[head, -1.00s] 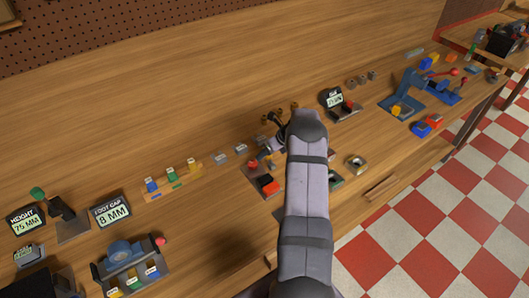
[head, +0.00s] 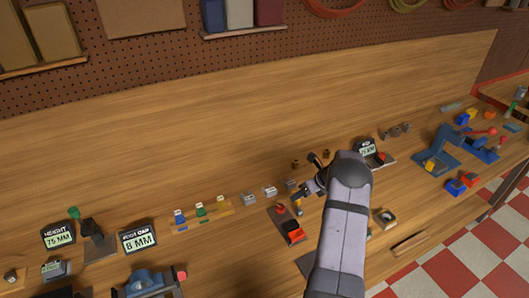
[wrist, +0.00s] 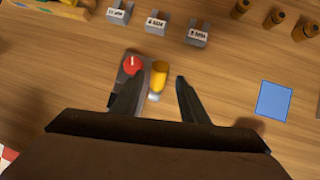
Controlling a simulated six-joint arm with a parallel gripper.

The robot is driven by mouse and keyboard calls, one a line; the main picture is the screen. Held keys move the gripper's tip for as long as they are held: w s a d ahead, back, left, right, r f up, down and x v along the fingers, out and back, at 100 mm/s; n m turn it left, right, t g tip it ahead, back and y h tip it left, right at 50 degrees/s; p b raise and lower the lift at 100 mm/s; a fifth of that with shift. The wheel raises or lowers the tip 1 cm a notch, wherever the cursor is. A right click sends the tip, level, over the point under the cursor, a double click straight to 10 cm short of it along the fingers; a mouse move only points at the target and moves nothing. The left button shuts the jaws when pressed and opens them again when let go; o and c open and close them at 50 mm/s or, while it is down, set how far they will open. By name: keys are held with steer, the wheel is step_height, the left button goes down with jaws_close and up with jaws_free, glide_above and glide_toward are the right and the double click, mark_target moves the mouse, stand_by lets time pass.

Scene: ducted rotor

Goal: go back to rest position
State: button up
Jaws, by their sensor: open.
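My gripper (head: 311,188) is over the middle of the wooden bench, partly hidden by my own forearm in the head view. In the wrist view my gripper (wrist: 158,78) has its two dark fingers spread apart. A yellow-orange cylindrical piece with a pale end (wrist: 160,76) shows between the fingers in that picture. I cannot tell its height relative to the fingertips. No contact with it shows. Beside it is a dark fixture with a round red button (wrist: 132,65).
Several labelled grey blocks (wrist: 157,22) and bronze cylinders (wrist: 274,20) stand near the gripper. A blue square (wrist: 274,100) lies to the right in the wrist view. A blue press (head: 447,145) stands on the bench's right. The back of the bench (head: 200,125) is clear.

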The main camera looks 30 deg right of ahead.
steer(key=shift+w+a+f, duration=0.1)
steer(key=shift+w+a, duration=0.1)
steer(key=shift+w, duration=0.05)
steer(key=w+a+n+h, duration=0.1)
steer(key=w+n+h+b, duration=0.1)
steer(key=w+n, duration=0.1)
steer(key=shift+a, duration=0.35)
steer(key=s+a+r+n+g+y+b, duration=0.1)
steer(key=s+a+r+n+b, duration=0.2)
steer(key=a+n, duration=0.5)
steer(key=s+a+r+n+g+b, duration=0.1)
steer(key=s+a+r+n, duration=0.35)
steer(key=a, duration=0.65)
steer(key=s+a+n+g+b, duration=0.1)
steer(key=s+a+n, duration=0.2)
steer(key=s+n, duration=0.3)
steer(key=s+a+f+n+g+b, duration=0.1)
steer(key=s+a+n+b, duration=0.1)
steer(key=s+n, duration=0.4)
steer(key=s+a+f+n+g+h+b, duration=0.1)
steer(key=s+a+n, duration=0.4)
steer(key=s, duration=0.8)
steer(key=shift+s+n+g+b, duration=0.15)
steer(key=shift+n+g+b, duration=0.2)
steer(key=shift+n, duration=0.7)
